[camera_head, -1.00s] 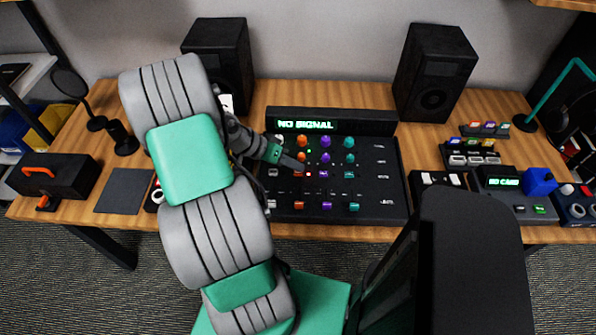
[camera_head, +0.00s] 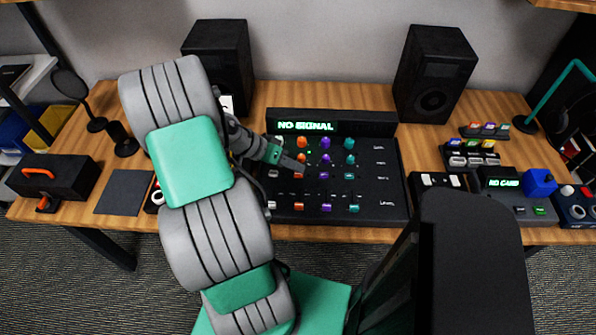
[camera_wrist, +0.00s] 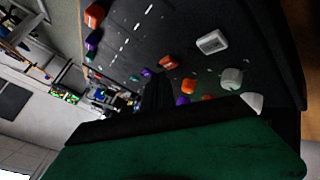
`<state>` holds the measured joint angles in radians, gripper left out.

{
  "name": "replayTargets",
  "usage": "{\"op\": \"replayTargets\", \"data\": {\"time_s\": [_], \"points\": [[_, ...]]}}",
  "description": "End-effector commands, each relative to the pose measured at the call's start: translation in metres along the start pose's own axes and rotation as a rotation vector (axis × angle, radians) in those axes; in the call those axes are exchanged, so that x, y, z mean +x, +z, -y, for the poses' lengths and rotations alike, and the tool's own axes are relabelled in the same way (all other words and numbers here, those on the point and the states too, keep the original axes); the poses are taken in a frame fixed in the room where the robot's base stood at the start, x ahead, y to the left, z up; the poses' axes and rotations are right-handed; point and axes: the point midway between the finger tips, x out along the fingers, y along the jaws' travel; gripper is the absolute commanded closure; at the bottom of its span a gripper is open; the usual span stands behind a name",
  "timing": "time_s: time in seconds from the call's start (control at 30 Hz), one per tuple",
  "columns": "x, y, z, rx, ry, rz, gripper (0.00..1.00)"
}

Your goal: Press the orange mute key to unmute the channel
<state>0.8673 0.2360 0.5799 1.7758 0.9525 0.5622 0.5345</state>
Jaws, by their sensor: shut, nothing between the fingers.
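The black mixer (camera_head: 388,205) stands mid-table with columns of white, orange, purple and teal knobs and keys. Its display (camera_head: 305,127) reads NO SIGNAL in green. The orange mute key (camera_head: 298,175) sits in the orange column below two orange knobs; an orange key also shows in the wrist view (camera_wrist: 168,62). No red light shows beside it now. My gripper (camera_head: 301,168) is shut and empty, its tip just above or at this key; I cannot tell if it touches. In the wrist view the dark fingers (camera_wrist: 157,95) point in among the controls.
Orange knobs (camera_head: 302,142), purple knobs (camera_head: 325,142) and an orange fader (camera_head: 299,206) lie close to my gripper. Two black speakers (camera_head: 436,72) (camera_head: 222,65) stand behind. A card reader unit (camera_head: 503,184) and other small devices sit at the right.

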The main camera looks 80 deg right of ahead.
Motion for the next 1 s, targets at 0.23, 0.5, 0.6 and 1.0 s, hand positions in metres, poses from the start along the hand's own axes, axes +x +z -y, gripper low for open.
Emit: {"op": "replayTargets", "data": {"time_s": [0.23, 0.5, 0.6, 1.0], "points": [[-0.001, -0.001, -0.001, 0.000, 0.000, 0.000, 1.00], [-0.023, -0.016, -0.017, 0.000, 0.000, 0.001, 1.00], [-0.031, -0.022, -0.022, 0.000, 0.000, 0.001, 1.00], [-0.041, -0.030, -0.030, -0.001, 0.000, 0.000, 1.00]]}}
